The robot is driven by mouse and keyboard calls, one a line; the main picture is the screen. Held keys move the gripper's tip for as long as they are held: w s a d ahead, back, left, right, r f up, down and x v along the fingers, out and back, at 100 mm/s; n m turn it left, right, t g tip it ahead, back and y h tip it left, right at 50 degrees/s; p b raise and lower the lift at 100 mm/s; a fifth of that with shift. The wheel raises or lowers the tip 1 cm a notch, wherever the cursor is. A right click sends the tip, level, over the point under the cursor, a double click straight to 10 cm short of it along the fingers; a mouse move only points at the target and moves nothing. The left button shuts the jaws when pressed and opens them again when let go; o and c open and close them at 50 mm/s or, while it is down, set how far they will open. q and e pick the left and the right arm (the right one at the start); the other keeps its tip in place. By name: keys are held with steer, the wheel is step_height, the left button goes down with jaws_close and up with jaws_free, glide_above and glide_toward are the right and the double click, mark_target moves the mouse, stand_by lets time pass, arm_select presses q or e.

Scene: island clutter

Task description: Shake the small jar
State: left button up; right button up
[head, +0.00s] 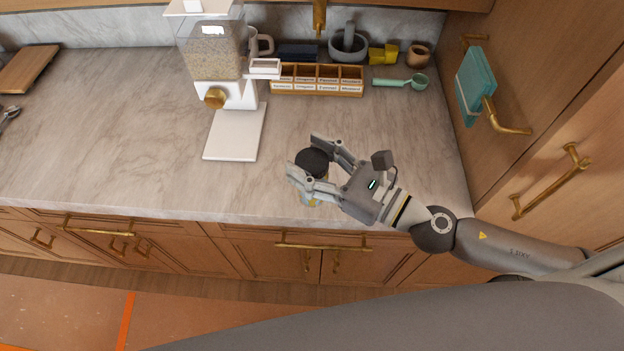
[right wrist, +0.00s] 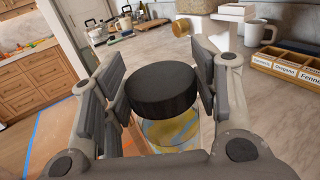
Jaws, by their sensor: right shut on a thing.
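The small jar has a black lid (head: 312,161) and a clear body with something yellow inside; in the right wrist view the lid (right wrist: 161,88) and the yellow-filled body (right wrist: 172,130) show between the fingers. My right gripper (head: 305,162) is shut on the jar near the counter's front edge. The jar looks roughly upright. Its base is mostly hidden, and I cannot tell for sure whether it is clear of the counter. My left gripper is not in view.
A grain dispenser (head: 213,62) on a white base (head: 235,132) stands left of the jar. Behind are a labelled spice rack (head: 317,92), a green scoop (head: 418,82) and a grey mortar (head: 347,50). A teal cloth (head: 474,86) hangs at right.

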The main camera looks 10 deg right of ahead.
step_height(320, 180, up, 9)
steer(key=p, duration=0.8)
steer(key=shift+r, duration=0.15)
step_height(320, 180, down, 10)
steer(key=b, duration=0.8)
steer(key=shift+r, duration=0.2)
step_height(320, 180, up, 9)
steer(key=p, duration=0.8)
steer(key=shift+r, duration=0.3)
step_height(320, 180, down, 10)
steer(key=b, duration=0.8)
steer(key=shift+r, duration=0.2)
step_height(320, 180, up, 9)
steer(key=p, duration=0.8)
steer(key=shift+r, duration=0.3)
step_height(320, 180, down, 10)
steer(key=b, duration=0.8)
steer(key=shift+r, duration=0.35)
